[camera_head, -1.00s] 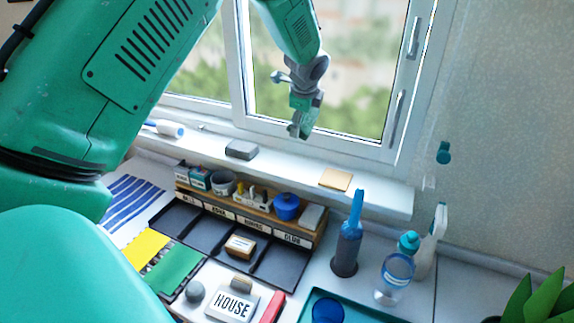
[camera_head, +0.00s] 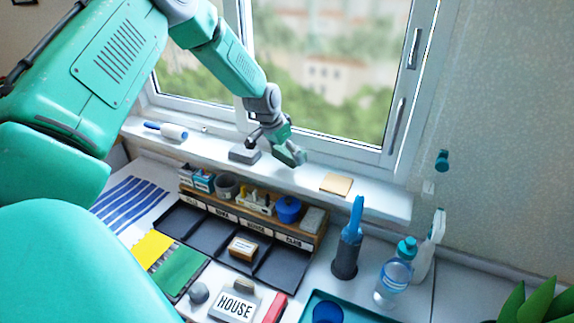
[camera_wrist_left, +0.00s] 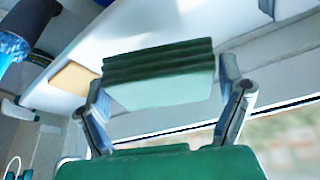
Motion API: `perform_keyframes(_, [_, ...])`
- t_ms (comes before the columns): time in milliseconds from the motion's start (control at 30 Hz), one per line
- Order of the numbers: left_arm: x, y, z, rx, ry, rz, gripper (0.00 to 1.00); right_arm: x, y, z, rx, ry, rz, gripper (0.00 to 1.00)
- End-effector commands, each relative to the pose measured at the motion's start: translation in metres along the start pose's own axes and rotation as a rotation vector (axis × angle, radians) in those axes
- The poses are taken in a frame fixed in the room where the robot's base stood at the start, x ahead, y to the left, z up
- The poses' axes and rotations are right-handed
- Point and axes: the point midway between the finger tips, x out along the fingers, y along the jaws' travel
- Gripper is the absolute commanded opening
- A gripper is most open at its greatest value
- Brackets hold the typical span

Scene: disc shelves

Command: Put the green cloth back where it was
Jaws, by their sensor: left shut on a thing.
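My left gripper (camera_head: 283,148) is just above the window sill (camera_head: 308,183), in front of the glass, between a grey block and a tan pad. It is shut on the green cloth (camera_head: 290,156). In the left wrist view the cloth (camera_wrist_left: 160,78) is a folded dark green bundle with a paler face, held between the two grey fingers. The sill shows behind it there. I cannot tell whether the cloth touches the sill. My right gripper is not in view.
On the sill are the grey block (camera_head: 244,155), the tan pad (camera_head: 337,184) and a blue-handled roller (camera_head: 166,131). Below are a wooden rack (camera_head: 262,222), dark trays (camera_head: 209,235), a blue-topped brush (camera_head: 348,244), bottles (camera_head: 394,278) and a flat green sheet (camera_head: 178,269).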

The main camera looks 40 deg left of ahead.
Motion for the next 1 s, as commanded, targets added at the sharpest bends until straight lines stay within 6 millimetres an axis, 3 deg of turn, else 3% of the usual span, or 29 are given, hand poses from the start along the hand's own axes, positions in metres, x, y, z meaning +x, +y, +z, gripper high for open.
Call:
perform_keyframes(300, [0.037,-0.002,0.016,0.002,-0.001,0.000,0.65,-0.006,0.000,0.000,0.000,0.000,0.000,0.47])
perform_keyframes(600, [0.044,0.000,0.018,0.003,0.000,-0.001,0.65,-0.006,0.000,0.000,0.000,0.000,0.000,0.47])
perform_keyframes(633, [0.044,0.000,0.018,0.003,-0.001,-0.001,0.99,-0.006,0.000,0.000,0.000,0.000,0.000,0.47])
perform_keyframes(1000, [0.039,-0.001,0.017,0.003,0.002,-0.001,1.00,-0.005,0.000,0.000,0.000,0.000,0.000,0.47])
